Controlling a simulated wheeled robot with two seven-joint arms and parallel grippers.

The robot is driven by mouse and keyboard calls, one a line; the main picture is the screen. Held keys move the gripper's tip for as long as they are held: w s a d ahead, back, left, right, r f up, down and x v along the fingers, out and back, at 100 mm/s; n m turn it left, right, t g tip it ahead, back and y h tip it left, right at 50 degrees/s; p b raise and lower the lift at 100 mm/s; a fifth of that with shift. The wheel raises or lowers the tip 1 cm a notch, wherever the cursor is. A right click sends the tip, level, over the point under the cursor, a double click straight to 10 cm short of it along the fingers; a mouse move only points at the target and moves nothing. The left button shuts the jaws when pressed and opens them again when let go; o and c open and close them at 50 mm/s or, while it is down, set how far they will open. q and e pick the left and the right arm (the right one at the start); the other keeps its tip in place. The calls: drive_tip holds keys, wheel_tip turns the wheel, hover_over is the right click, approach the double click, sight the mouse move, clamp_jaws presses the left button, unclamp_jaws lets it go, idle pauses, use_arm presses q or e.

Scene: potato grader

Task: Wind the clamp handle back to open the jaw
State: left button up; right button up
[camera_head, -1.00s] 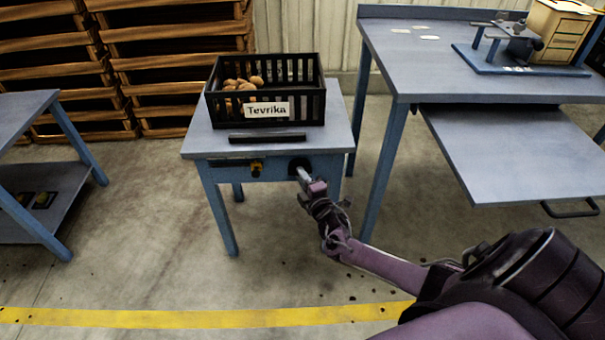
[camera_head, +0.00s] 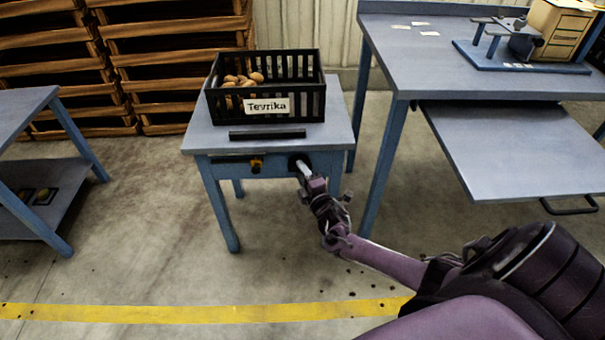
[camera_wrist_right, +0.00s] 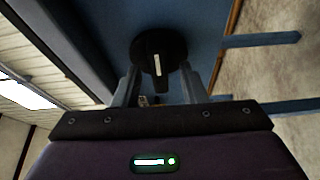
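The clamp handle is a dark round knob (camera_head: 297,161) on the front of the small blue-grey table (camera_head: 196,142). In the right wrist view the knob (camera_wrist_right: 160,46) has a dark bar with a pale stripe across its middle. My right gripper (camera_head: 304,170) reaches it from the front. Its two fingers (camera_wrist_right: 160,84) stand apart on either side of the bar, with gaps visible. A dark jaw bar (camera_head: 267,135) lies on the tabletop, a little in front of the black crate (camera_head: 291,107) labelled Tevrika. My left gripper is out of view.
Several potatoes (camera_head: 243,78) lie in the crate. A larger workbench (camera_head: 480,70) stands at the right, another table (camera_head: 22,110) at the left. Open floor lies between.

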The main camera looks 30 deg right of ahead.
drive_tip(key=shift+s, duration=0.1)
